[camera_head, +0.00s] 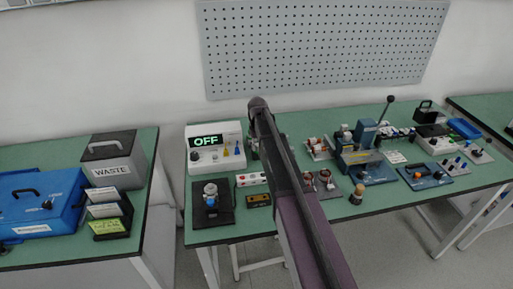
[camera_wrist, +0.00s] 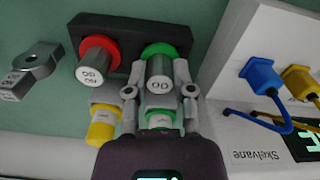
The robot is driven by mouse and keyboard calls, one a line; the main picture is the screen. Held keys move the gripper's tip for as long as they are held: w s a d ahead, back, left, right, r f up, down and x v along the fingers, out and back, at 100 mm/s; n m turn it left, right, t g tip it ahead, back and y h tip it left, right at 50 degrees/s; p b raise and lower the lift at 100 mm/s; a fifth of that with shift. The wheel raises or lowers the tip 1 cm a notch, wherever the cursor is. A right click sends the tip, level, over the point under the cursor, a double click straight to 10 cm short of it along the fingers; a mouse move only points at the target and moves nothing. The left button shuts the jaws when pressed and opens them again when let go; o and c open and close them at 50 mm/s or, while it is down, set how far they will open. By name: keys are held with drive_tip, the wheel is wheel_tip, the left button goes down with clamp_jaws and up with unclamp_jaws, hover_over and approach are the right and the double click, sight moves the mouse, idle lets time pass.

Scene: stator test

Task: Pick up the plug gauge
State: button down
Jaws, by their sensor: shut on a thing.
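In the wrist view my gripper (camera_wrist: 157,92) is shut on a plug gauge (camera_wrist: 160,68), a silver cylinder with dark lettering on its end and a green ring behind it. One finger is on each side of it. A second silver gauge (camera_wrist: 97,62) with a red ring is just to the left. Both stand at a dark holder (camera_wrist: 120,27); I cannot tell whether the held gauge is lifted clear of it. In the head view my arm hides the gripper and the gauge.
A grey metal part (camera_wrist: 30,72) lies left of the holder. A white instrument box (camera_wrist: 235,75) with blue and yellow plugs and a display stands close on the right. In the head view, several devices crowd the green bench (camera_head: 285,222), whose front edge is clearer.

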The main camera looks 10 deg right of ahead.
drive_tip(key=shift+r+p, duration=1.3)
drive_tip(key=shift+r, duration=0.1)
drive_tip(key=s+d+r+p, duration=0.1)
drive_tip(key=s, duration=0.7)
drive_tip(key=s+d+r+p, duration=0.1)
drive_tip(key=s+d, duration=0.1)
drive_tip(key=s, duration=0.5)
drive_tip(key=shift+s+d, duration=0.25)
drive_tip(key=shift+s, duration=0.1)
drive_tip(key=shift+a, duration=0.1)
